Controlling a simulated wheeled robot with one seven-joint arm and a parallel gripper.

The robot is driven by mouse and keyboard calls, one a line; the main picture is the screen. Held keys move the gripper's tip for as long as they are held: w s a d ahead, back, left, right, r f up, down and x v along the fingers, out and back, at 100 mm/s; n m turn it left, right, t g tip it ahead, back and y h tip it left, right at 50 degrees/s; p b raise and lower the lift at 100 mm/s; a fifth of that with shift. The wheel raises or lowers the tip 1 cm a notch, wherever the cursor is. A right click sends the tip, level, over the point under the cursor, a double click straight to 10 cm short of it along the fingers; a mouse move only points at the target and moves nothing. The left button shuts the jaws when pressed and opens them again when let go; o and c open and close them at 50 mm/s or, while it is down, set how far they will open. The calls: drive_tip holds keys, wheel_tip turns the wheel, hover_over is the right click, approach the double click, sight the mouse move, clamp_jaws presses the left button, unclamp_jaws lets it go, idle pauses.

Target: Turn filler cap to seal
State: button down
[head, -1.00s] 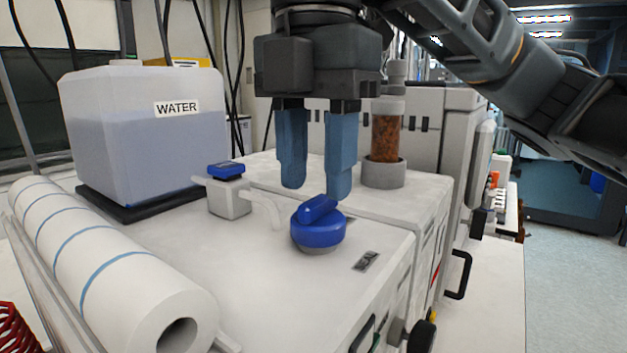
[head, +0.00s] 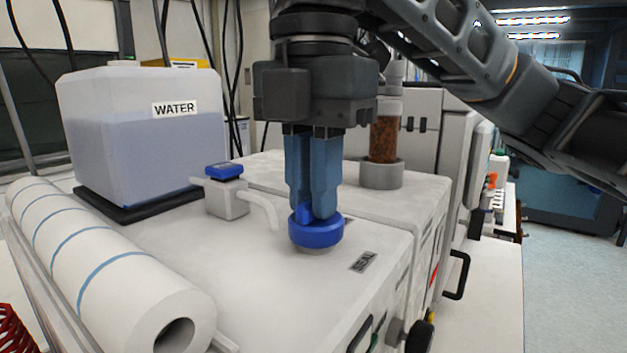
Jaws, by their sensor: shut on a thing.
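The blue filler cap (head: 316,233) sits on top of the white machine (head: 340,285), left of a small grey label (head: 364,261) that seems to read SEAL. My gripper (head: 314,212) points straight down over the cap. Its two blue fingers are close together and shut on the cap's raised grip bar, most of which they hide. The cap's round rim shows below the fingertips.
A small valve with a blue top (head: 225,190) and a pale spout stands left of the cap. A water tank (head: 140,140) is at the back left, and a paper roll (head: 110,265) lies at the front left. A brown-filled column (head: 384,140) stands close behind my gripper.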

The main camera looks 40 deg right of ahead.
drive_tip(key=shift+r+m+p, duration=0.1)
drive_tip(key=shift+m+p, duration=0.2)
drive_tip(key=shift+p, duration=0.1)
drive_tip(key=shift+r+m+p, duration=0.1)
drive_tip(key=shift+m+p, duration=0.4)
drive_tip(key=shift+p, duration=0.15)
drive_tip(key=m+p, duration=0.2)
drive_tip(key=shift+m, duration=0.3)
drive_tip(key=m+p, duration=0.3)
drive_tip(key=m, duration=0.1)
drive_tip(key=shift+w+m+p, duration=0.15)
drive_tip(key=shift+m+p, duration=0.15)
drive_tip(key=shift+p, duration=0.1)
drive_tip(key=m, duration=0.4)
drive_tip(key=shift+w+d+f, duration=0.1)
drive_tip(key=shift+f, duration=0.1)
drive_tip(key=m, duration=0.5)
drive_tip(key=c, duration=1.1)
unclamp_jaws()
